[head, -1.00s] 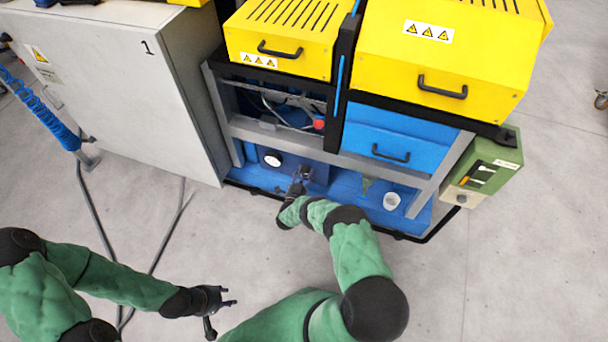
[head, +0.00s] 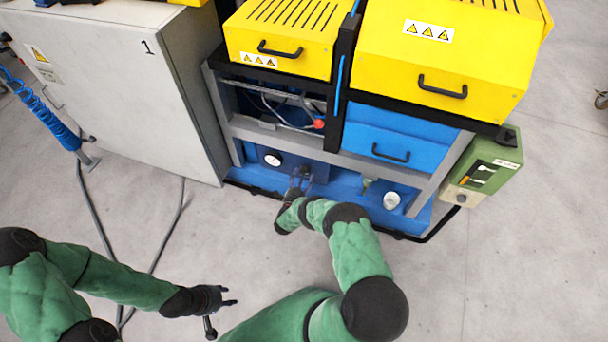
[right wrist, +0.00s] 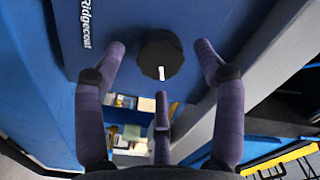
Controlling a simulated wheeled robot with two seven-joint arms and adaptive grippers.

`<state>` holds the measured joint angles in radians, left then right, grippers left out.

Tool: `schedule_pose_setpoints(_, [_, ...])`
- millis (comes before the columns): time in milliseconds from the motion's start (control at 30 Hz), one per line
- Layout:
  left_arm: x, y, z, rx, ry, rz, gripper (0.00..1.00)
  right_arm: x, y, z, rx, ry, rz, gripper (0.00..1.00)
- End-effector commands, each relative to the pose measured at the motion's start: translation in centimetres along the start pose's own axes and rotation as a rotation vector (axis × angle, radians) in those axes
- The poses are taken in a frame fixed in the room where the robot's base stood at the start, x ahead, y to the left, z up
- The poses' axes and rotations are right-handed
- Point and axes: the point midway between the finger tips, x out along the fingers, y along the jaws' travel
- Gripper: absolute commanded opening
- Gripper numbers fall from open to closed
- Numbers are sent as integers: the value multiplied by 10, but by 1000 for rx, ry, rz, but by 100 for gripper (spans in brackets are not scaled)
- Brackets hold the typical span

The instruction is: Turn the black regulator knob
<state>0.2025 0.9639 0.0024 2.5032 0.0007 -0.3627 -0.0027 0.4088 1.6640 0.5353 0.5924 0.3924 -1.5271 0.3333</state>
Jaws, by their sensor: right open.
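The black regulator knob (right wrist: 160,55) sits on a dark blue panel marked "Ridgecoat" (right wrist: 85,24), in the right wrist view. A white mark on the knob points toward the bottom of that view. My right gripper (right wrist: 162,60) is open, with purple fingers spread on both sides of the knob and a third finger below it. I see gaps between the fingers and the knob. In the head view my right gripper (head: 301,178) is at the front of the blue panel, which hides the knob there. My left gripper (head: 228,296) hangs over the floor, fingers apart and empty.
A round white gauge (head: 272,159) is on the panel left of my right gripper. A white cup (head: 391,200) stands on the blue lower shelf (head: 342,194). A grey frame bar (head: 335,158) runs above. The grey cabinet (head: 115,85) stands left. Floor in front is clear.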

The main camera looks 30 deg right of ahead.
Motion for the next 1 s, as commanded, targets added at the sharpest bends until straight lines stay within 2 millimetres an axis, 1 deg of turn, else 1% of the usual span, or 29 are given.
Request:
schedule_pose_setpoints(33, [0,0,0,0,0,0,40,-10,-1,1,-1,-4,-1,70])
schedule_pose_setpoints(200, [0,0,0,0,0,0,40,-45,-1,1,-1,-5,-1,70])
schedule_pose_setpoints(300, [0,0,0,0,0,0,40,-64,-1,1,0,-4,-2,70])
schedule_pose_setpoints(433, [0,0,0,0,0,0,40,-82,-1,1,1,-3,-2,70])
schedule_pose_setpoints(500, [0,0,0,0,0,0,40,-89,-1,1,0,-2,-2,70])
schedule_pose_setpoints(633, [0,0,0,0,0,0,40,-95,0,0,0,-1,-1,70])
schedule_pose_setpoints(1000, [0,0,0,0,0,0,40,-97,0,0,1,0,-1,70])
